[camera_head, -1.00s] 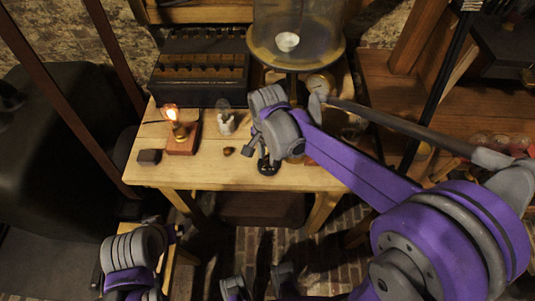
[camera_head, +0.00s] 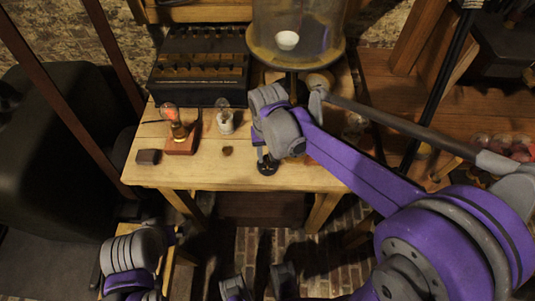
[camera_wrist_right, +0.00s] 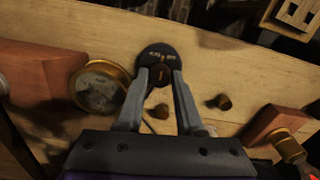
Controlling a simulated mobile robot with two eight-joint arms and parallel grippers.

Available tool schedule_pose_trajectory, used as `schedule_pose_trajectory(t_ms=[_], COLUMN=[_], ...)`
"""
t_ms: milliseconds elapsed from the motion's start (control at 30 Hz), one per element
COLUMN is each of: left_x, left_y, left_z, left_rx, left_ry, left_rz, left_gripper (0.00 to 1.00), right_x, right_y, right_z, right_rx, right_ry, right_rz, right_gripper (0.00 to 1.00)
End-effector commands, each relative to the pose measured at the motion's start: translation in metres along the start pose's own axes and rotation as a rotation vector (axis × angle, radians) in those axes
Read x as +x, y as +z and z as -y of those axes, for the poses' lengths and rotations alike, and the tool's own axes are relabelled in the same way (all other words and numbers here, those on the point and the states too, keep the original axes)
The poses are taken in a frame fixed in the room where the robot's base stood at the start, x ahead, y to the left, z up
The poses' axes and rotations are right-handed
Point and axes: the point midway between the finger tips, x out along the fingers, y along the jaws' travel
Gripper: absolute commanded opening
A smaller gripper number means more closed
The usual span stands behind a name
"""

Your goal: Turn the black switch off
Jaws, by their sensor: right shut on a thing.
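The black switch is a round black disc (camera_wrist_right: 155,50) with small lettering and a dark knob, near the table's front edge. It also shows in the head view (camera_head: 267,166), partly covered. My right gripper (camera_wrist_right: 160,74) comes down over it, its two grey fingers shut on the switch knob. In the head view my right gripper (camera_head: 262,148) stands above the disc. The bulb (camera_head: 170,113) on a wooden block has only a dim reddish glow. My left arm shows at the lower left of the head view, but its gripper cannot be made out.
A second, unlit bulb (camera_head: 225,121), a small brown knob-like piece (camera_head: 227,151) and a dark block (camera_head: 148,157) stand on the wooden table (camera_head: 200,178). A dark battery case (camera_head: 200,85) and a glass dome (camera_head: 297,25) stand behind. A brass-rimmed round dial (camera_wrist_right: 100,87) lies beside the switch.

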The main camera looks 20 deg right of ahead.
Motion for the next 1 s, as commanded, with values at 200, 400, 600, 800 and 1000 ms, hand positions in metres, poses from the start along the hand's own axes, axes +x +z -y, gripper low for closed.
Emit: schedule_pose_trajectory(t_ms=[200,400,600,800,1000], left_x=[0.0014,0.0025,0.0032,0.0038,0.0041], left_y=[0.0011,0.0018,0.0024,0.0028,0.0030], left_z=[0.0000,0.0000,0.0000,0.0000,0.0000], left_rx=[0.000,0.000,0.000,0.000,0.000], left_ry=[0.000,0.000,0.000,0.000,0.000], left_rz=[0.001,0.001,0.001,0.002,0.002], left_gripper=[0.99,0.99,0.99,0.99,0.99], right_x=[-0.0001,-0.0001,-0.0001,-0.0001,-0.0002], right_y=[0.0000,-0.0001,-0.0003,-0.0004,-0.0006], right_z=[-0.0005,-0.0009,-0.0012,-0.0014,-0.0015], right_rx=[-0.203,-0.390,-0.555,-0.678,-0.752], right_ry=[0.000,0.000,0.000,0.000,0.000], right_rz=[0.000,0.000,0.000,0.000,0.000], right_gripper=[0.00,0.00,0.00,0.00,0.00])
